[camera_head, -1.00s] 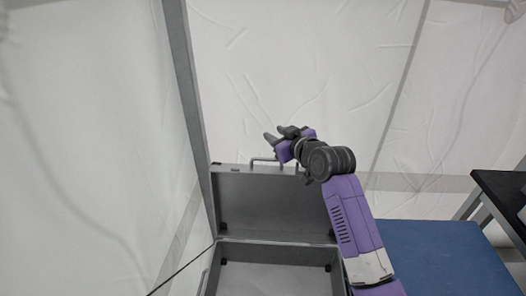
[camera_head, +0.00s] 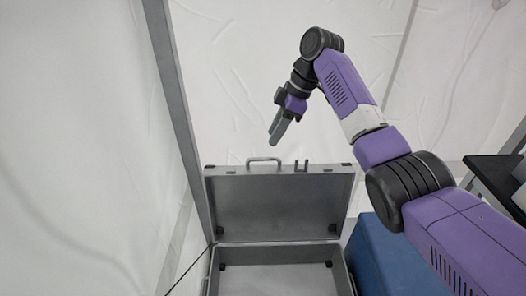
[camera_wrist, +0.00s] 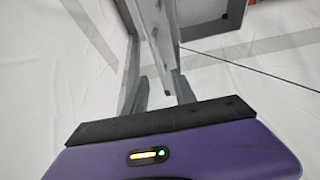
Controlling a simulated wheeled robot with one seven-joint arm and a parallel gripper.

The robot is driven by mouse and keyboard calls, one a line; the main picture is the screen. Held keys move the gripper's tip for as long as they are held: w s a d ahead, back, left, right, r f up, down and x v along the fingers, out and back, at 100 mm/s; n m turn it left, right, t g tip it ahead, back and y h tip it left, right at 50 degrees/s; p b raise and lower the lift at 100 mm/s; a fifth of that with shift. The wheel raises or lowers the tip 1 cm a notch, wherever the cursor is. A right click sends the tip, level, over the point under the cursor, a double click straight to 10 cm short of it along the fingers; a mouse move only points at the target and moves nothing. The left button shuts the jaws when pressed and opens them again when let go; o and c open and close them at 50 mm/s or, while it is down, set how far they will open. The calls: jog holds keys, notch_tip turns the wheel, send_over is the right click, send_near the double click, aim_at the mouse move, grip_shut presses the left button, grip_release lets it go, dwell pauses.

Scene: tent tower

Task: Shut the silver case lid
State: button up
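The silver case (camera_head: 215,284) stands open at the lower middle of the head view, its inside empty where visible. Its lid (camera_head: 278,205) is upright at the back, with a handle (camera_head: 263,160) and latches on the top edge. My gripper (camera_head: 274,137) hangs above the lid, fingers pointing down, and appears apart from it. In the wrist view my gripper (camera_wrist: 160,78) shows two separated fingers with nothing held. The lid (camera_wrist: 163,35) appears nearly edge-on beyond the gap between them, and part of the case base (camera_wrist: 190,33) shows at the top. Exact depth to the lid is unclear.
A blue box-like surface (camera_head: 388,262) stands right of the case, beneath my arm. A dark table (camera_head: 493,172) is at the far right. A grey pole (camera_head: 176,100) rises just left of the case, before white tent walls (camera_head: 80,110).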

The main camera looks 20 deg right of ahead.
jog(key=shift+p+x, duration=0.6)
jog(key=shift+x, duration=3.35)
jog(key=shift+s, duration=0.15)
grip_shut()
